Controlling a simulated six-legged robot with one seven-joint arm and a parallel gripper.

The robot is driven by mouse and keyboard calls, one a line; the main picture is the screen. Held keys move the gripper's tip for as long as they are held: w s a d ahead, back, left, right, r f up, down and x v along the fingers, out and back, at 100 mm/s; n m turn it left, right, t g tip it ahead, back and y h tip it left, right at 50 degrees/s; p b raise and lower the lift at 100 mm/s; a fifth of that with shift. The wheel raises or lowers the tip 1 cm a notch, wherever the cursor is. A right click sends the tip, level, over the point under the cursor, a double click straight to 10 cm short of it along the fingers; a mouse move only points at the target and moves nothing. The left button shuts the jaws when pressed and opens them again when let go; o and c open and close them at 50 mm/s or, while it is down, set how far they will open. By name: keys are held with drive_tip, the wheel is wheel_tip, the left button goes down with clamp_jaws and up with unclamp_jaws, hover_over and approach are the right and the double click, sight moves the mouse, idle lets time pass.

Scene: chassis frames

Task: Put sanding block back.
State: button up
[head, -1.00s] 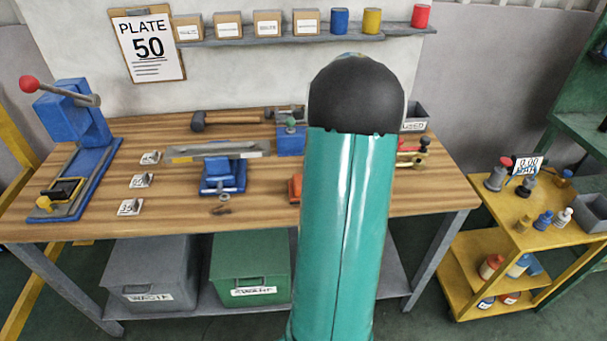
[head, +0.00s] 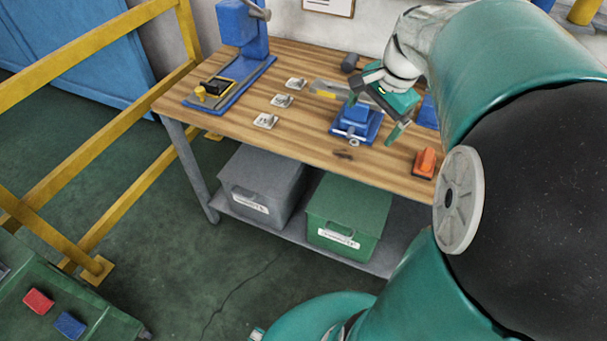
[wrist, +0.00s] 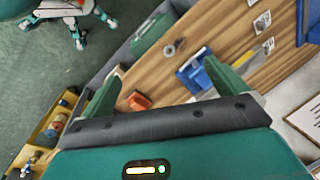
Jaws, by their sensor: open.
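An orange block with a dark base (head: 425,162), which looks like the sanding block, sits on the wooden bench (head: 310,140) near its front edge. It also shows in the wrist view (wrist: 138,101), close to the left finger. My gripper (head: 378,115) is open and empty above the bench, near the blue vise (head: 357,122) and left of the orange block in the head view. In the wrist view my gripper's fingers (wrist: 162,62) stand apart, with bare wood and the vise beyond them. I cannot tell the exact height above the bench.
A blue press (head: 240,60) stands at the bench's left end. Several small labelled plates (head: 283,101) lie beside it. A grey bin (head: 262,185) and green bin (head: 348,215) sit below. Yellow railings (head: 100,55) stand left. A green cart (head: 75,300) holds red and blue blocks.

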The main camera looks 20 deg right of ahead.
drive_tip(key=s+a+n+t, duration=0.1)
drive_tip(key=s+a+n, duration=0.2)
drive_tip(key=a+n, duration=0.2)
drive_tip(key=s+a+n+t, duration=0.1)
drive_tip(key=s+a+n, duration=0.2)
drive_tip(key=a+n, duration=0.2)
drive_tip(key=s+a+r+n+t, duration=0.1)
drive_tip(key=s+a+n, duration=0.2)
drive_tip(key=a, duration=0.7)
drive_tip(key=shift+s+a+n+h, duration=0.2)
drive_tip(key=shift+s+n+h, duration=0.2)
drive_tip(key=shift+n, duration=0.7)
